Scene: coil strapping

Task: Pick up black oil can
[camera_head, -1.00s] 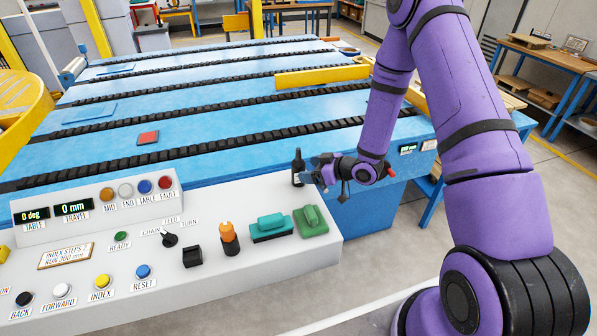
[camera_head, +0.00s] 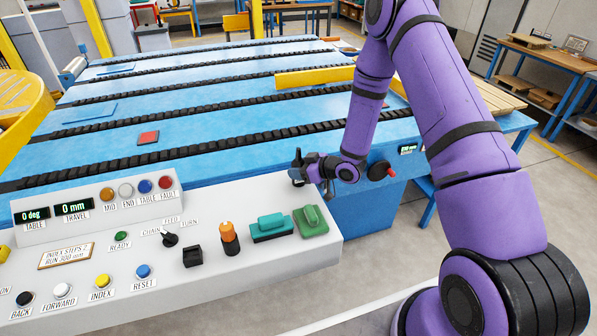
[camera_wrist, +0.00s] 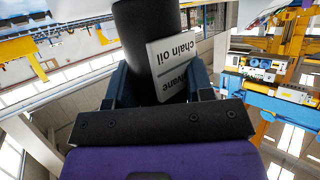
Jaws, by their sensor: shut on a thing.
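The black oil can (camera_wrist: 146,32) is a dark cylinder with a white label reading "chain oil" in the wrist view. It sits between the fingers of my gripper (camera_wrist: 158,85), which is shut on it. In the head view my gripper (camera_head: 298,168) is at the back right end of the grey control console (camera_head: 215,262). There the can is mostly hidden by the gripper, with only a small dark part showing. I cannot tell whether the can still touches the console.
Open floor lies to the right.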

